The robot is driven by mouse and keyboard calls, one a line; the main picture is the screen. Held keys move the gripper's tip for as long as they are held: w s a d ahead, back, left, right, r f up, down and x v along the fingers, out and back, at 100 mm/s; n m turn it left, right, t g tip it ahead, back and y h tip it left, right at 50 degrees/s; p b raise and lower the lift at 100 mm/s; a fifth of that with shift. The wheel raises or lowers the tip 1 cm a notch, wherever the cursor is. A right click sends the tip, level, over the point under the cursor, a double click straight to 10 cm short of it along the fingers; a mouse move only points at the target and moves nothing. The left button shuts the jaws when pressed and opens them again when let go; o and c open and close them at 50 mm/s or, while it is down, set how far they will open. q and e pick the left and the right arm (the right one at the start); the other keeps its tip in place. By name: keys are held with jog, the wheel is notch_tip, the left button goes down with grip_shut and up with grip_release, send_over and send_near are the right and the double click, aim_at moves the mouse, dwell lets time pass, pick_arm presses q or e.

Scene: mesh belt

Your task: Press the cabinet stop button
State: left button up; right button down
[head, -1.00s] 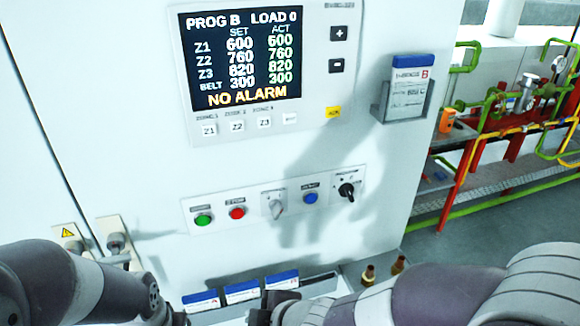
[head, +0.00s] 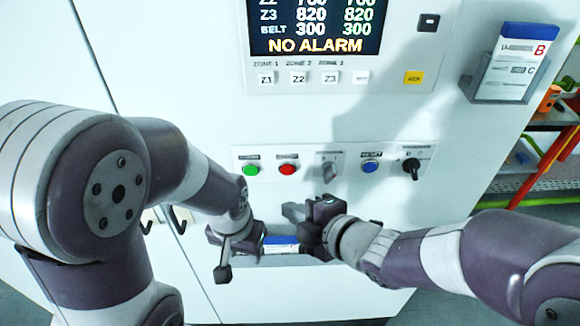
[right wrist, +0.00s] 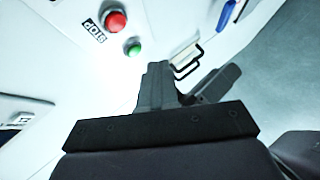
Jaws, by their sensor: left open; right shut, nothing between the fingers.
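The red stop button (head: 287,169) is on the white cabinet's control strip, between a green button (head: 250,169) and a grey selector. In the right wrist view the red button (right wrist: 115,21) shows at the upper left with a STOP label beside it, and the green button (right wrist: 133,47) is below it. My right gripper (head: 291,212) is shut and empty, a little below the red button and apart from it. Its dark fingers also show in the right wrist view (right wrist: 156,72). My left gripper (head: 217,254) is open and empty, lower left of the button strip.
A blue button (head: 370,166) and a black rotary switch (head: 411,168) sit further right on the strip. The display (head: 316,30) above reads NO ALARM. A blue-topped card (head: 281,244) lies between my grippers. A card holder (head: 511,68) is at the upper right.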

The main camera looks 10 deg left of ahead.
aim_at(287, 169)
jog(key=w+a+p, duration=0.1)
jog(key=w+a, duration=0.1)
jog(key=w, duration=0.4)
jog(key=shift+s, duration=0.1)
dwell(0.4)
dwell(1.6)
jog(key=shift+w+a, duration=0.15)
jog(key=shift+w, duration=0.3)
